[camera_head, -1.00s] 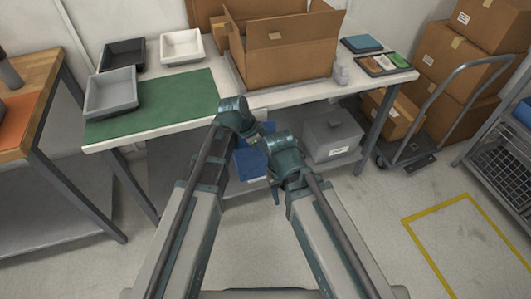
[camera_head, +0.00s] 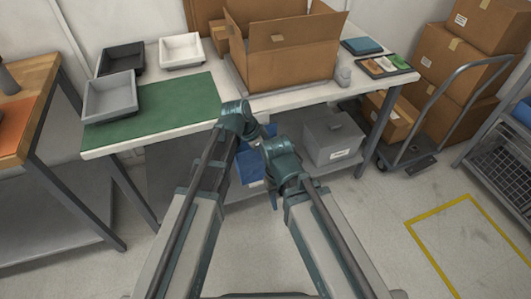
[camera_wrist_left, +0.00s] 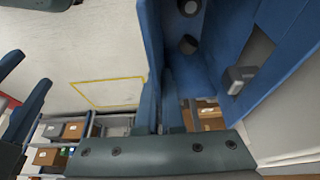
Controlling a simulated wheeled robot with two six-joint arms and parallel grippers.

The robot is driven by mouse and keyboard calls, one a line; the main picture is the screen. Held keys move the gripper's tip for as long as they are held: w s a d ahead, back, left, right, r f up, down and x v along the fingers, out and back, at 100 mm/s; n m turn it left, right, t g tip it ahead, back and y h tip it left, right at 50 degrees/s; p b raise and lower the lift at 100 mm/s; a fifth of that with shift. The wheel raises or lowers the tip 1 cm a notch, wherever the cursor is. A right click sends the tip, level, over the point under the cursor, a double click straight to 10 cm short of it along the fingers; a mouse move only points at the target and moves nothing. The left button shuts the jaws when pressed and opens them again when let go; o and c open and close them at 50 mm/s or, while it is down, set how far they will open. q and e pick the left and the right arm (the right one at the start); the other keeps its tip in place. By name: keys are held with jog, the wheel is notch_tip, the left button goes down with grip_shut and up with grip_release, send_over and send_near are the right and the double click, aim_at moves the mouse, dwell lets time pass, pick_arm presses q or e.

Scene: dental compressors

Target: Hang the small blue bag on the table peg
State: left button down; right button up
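No small blue bag can be picked out for certain. A blue boxy thing (camera_head: 251,166) shows below the table's front edge, behind my arms. In the left wrist view a large blue open shape (camera_wrist_left: 215,65) with grey fittings fills the upper right, close to my left gripper (camera_wrist_left: 160,85). I cannot tell whether it is the bag. My left gripper's blue fingers are close together beside it; whether they hold anything is unclear. My right gripper (camera_wrist_left: 35,85) has its fingers apart at the wrist view's left edge. Both grippers are mostly hidden in the head view. No peg is discernible.
The white table (camera_head: 185,128) carries a green mat (camera_head: 170,108), several trays and an open cardboard box (camera_head: 290,65). A grey bin (camera_head: 333,140) sits underneath. A hand cart (camera_head: 440,105) and stacked boxes (camera_head: 455,70) stand right. Floor by the yellow outline (camera_head: 440,218) is clear.

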pick_arm(q)
jog(key=c, duration=1)
grip_release()
jog(key=shift+r, duration=0.2)
jog(key=shift+r+p, duration=2.85)
jog(key=shift+p, duration=0.15)
jog(key=shift+s, duration=0.15)
